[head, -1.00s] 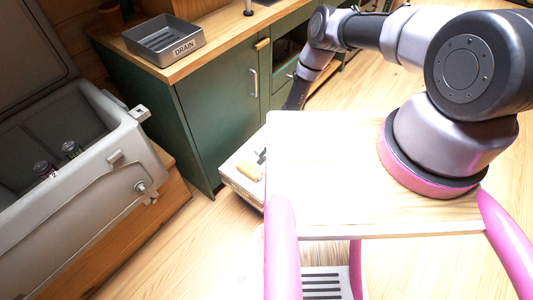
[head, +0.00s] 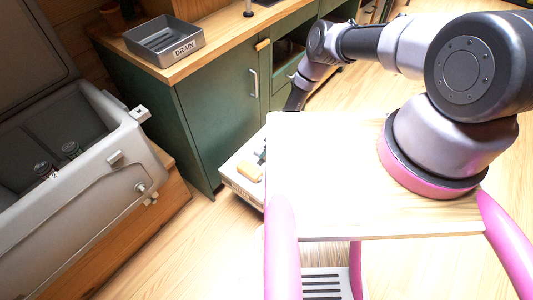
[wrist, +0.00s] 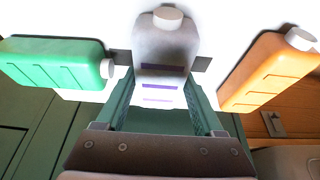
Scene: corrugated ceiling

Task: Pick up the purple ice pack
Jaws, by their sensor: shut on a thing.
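In the wrist view, a greyish bottle-shaped pack with a white cap and purple bars (wrist: 165,50) stands between the fingers of my gripper (wrist: 160,62). My gripper is shut on this purple ice pack, with one fingertip at each side of it. A green pack (wrist: 55,62) lies to the left and an orange pack (wrist: 268,70) to the right, both outside the fingers. In the head view, my gripper and the purple pack are hidden behind my own body. The orange pack (head: 249,172) shows there on a low white surface (head: 238,183).
An open grey cooler (head: 95,190) with cans inside stands at the left. A green cabinet (head: 215,115) with a wooden top carries a grey DRAIN tray (head: 165,40). The low white surface is close to the cabinet front. Wooden floor (head: 205,245) is clear in front.

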